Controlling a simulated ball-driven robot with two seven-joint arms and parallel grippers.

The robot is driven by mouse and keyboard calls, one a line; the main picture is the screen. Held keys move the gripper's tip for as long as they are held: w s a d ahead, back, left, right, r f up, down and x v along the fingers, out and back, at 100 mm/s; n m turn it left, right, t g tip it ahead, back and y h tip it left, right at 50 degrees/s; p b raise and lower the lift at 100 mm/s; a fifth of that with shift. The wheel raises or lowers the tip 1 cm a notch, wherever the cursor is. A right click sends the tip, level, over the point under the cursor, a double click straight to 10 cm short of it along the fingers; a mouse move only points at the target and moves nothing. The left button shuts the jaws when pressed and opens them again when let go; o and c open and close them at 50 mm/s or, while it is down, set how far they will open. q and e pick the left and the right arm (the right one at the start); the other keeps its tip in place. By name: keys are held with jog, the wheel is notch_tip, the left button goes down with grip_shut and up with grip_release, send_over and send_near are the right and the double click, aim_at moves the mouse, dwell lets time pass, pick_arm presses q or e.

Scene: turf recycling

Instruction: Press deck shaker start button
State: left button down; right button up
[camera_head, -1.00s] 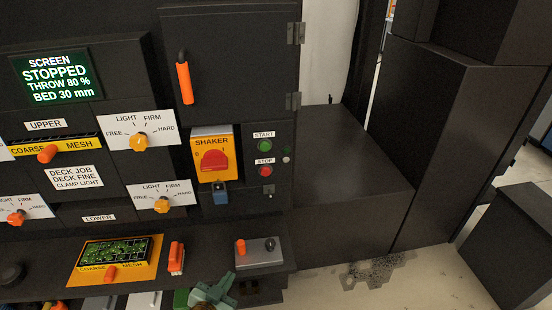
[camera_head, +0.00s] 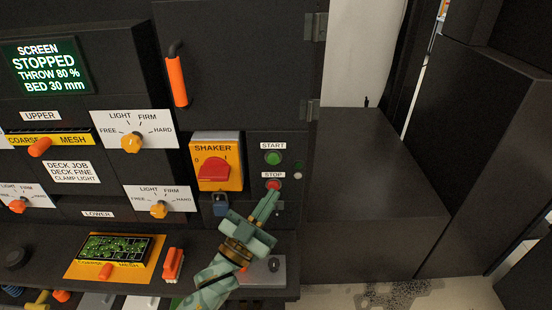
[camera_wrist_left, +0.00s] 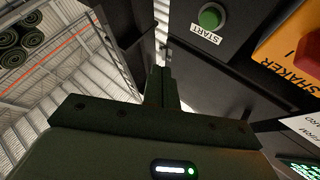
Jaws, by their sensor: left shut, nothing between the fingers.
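The green start button (camera_head: 273,158) sits under its START label on the dark panel, right of the yellow shaker switch (camera_head: 216,165) with its red knob. The red stop button (camera_head: 273,185) is below it, partly behind my fingertips. My left gripper (camera_head: 268,202) is shut and empty, pointing up in front of the panel below the start button. In the left wrist view the start button (camera_wrist_left: 210,17) is above and right of my shut fingertips (camera_wrist_left: 160,72), apart from them. My right gripper is not in view.
The screen (camera_head: 45,67) reads STOPPED, throw 80 %, bed 30 mm. A blue padlock (camera_head: 221,205) hangs under the shaker switch. A ledge with a grey box (camera_head: 270,272) and an orange clip (camera_head: 172,264) lies below. A dark block (camera_head: 380,190) stands at right.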

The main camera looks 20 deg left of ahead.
pick_arm(q)
jog(key=b, duration=0.3)
send_near(278, 158)
jog(key=shift+s+d+r+x, duration=0.25)
jog(key=shift+s+d+x, duration=0.15)
jog(key=shift+x, duration=2.15)
jog(key=shift+w, duration=0.1)
jog(key=shift+w+a, duration=0.1)
jog(key=shift+w, duration=0.3)
jog(key=shift+w+a+r+b, duration=0.1)
jog(key=shift+w+b, duration=0.3)
jog(key=shift+b, duration=0.05)
dwell(0.4)
dwell(0.4)
jog(key=shift+s+d+p, duration=0.25)
jog(key=shift+s+p, duration=0.3)
jog(key=shift+s, duration=0.3)
